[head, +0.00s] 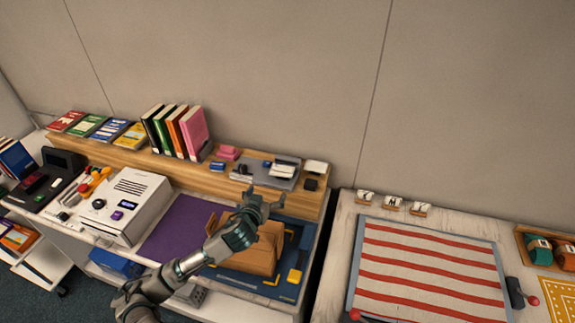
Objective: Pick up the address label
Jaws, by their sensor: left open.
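My left gripper (261,202) is open and empty, raised in front of the wooden shelf and above the far side of an open cardboard box (262,252). I cannot pick out the address label for certain. Small pale, flat items (287,163) lie on a grey tray (283,183) on the shelf, just beyond the gripper. Another small pale item (316,166) sits to the right of that tray. They are too small to read. My right gripper is not in view.
The box stands on a dark blue mat (297,238), beside a purple mat (178,228) and a white machine (131,205). Upright books (178,132) stand on the wooden shelf. A striped red and white mat (425,275) covers the right table, across a gap.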

